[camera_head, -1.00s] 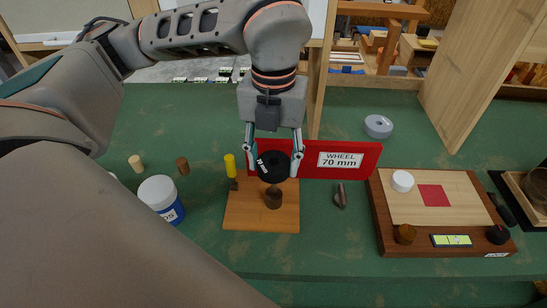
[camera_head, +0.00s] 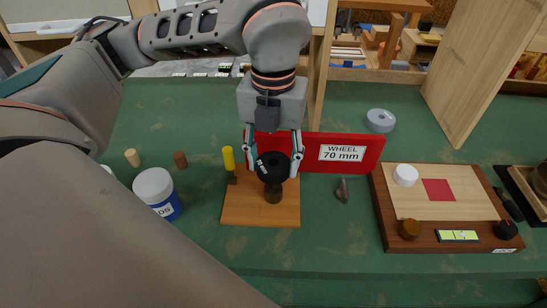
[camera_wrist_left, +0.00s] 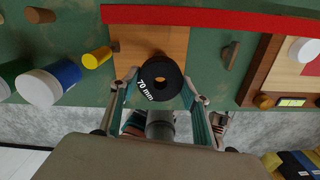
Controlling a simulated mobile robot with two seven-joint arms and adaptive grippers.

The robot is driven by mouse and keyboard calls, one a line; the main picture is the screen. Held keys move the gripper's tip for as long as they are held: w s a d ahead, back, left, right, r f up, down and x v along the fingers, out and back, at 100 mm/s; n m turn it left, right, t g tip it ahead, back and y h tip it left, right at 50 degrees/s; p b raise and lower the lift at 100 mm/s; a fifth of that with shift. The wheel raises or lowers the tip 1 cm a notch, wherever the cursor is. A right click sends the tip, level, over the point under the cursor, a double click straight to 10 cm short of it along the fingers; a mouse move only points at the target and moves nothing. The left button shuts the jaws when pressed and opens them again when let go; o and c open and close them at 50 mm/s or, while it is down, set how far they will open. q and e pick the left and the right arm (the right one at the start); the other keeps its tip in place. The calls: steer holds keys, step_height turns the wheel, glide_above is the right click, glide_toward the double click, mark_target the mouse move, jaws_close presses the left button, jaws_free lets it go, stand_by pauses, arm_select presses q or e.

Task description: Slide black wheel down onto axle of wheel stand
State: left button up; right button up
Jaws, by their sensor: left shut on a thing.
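The black wheel (camera_head: 272,166), marked 70 mm, is held between the fingertips of my left gripper (camera_head: 272,164), which is shut on it. The wheel is right above or around the top of the wheel stand's brown post (camera_head: 273,193); I cannot tell whether the axle is in its hole. The stand's wooden base (camera_head: 240,208) lies on the green bench. In the left wrist view the wheel (camera_wrist_left: 147,88) sits between both fingers (camera_wrist_left: 160,90), and something brown shows through its hole. My right gripper is not in view.
A red WHEEL 70 mm sign (camera_head: 375,152) stands behind the stand. A yellow-handled tool (camera_head: 229,160) is close at its left, and a white-lidded blue jar (camera_head: 156,188) is farther left. A wooden board (camera_head: 410,203) lies to the right. A grey ring (camera_head: 380,120) lies at the back.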

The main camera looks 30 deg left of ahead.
mark_target(273, 187)
arm_select(q)
steer(key=shift+f+b, duration=0.55)
steer(key=shift+f, duration=0.15)
steer(key=shift+f, duration=0.25)
steer(key=shift+f+b, duration=0.95)
steer(key=shift+f, duration=0.05)
steer(key=shift+f+b, duration=0.35)
steer(key=shift+f, duration=0.15)
steer(key=o, duration=1.3)
steer(key=shift+c, duration=0.2)
step_height(273, 187, up, 12)
